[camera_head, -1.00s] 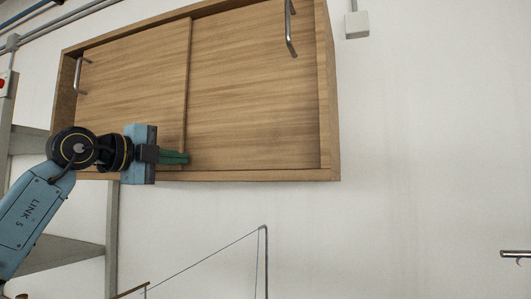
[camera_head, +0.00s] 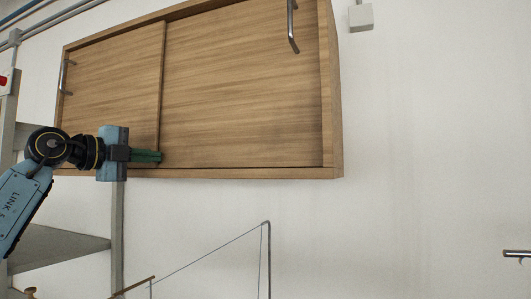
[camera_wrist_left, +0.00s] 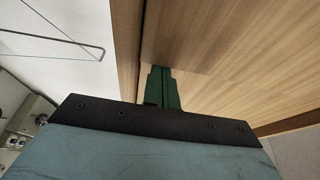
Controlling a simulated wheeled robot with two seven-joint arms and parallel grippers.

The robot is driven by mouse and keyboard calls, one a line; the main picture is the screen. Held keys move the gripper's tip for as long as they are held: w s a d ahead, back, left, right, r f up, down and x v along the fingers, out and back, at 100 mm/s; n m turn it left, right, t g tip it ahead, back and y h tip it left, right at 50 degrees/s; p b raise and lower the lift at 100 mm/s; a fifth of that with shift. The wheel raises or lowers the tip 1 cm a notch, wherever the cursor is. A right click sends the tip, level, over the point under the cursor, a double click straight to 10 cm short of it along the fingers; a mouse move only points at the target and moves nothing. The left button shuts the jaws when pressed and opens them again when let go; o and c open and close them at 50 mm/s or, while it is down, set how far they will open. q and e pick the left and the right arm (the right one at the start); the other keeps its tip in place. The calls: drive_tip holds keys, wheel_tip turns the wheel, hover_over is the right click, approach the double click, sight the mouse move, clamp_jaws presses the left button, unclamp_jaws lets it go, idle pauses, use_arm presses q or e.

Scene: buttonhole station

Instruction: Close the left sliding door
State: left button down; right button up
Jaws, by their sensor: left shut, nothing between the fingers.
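A wooden wall cabinet (camera_head: 338,120) has two sliding doors. The left sliding door (camera_head: 115,80) has a metal bar handle (camera_head: 64,76) near its left edge, which is at or very close to the cabinet's left side wall. Its right edge strip (camera_head: 162,85) stands over the right door (camera_head: 240,90), which has its own bar handle (camera_head: 292,25). My left gripper (camera_head: 147,155) is shut and empty, its green fingers at the left door's lower right edge. In the left wrist view the shut fingers (camera_wrist_left: 165,88) are against or very near wood; contact is unclear. My right gripper is out of view.
A grey metal frame (camera_head: 117,220) stands below left of the cabinet, near my left arm. A thin wire stand (camera_head: 268,255) rises at the bottom middle. A metal bar (camera_head: 517,254) shows at the right edge. The white wall right of the cabinet is mostly clear.

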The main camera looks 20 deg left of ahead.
use_arm(q)
drive_tip(key=shift+d, duration=0.45)
drive_tip(key=d, duration=0.3)
drive_tip(key=shift+d, duration=0.2)
drive_tip(key=b+v, duration=0.3)
drive_tip(key=v, duration=0.7)
drive_tip(key=shift+a, duration=0.15)
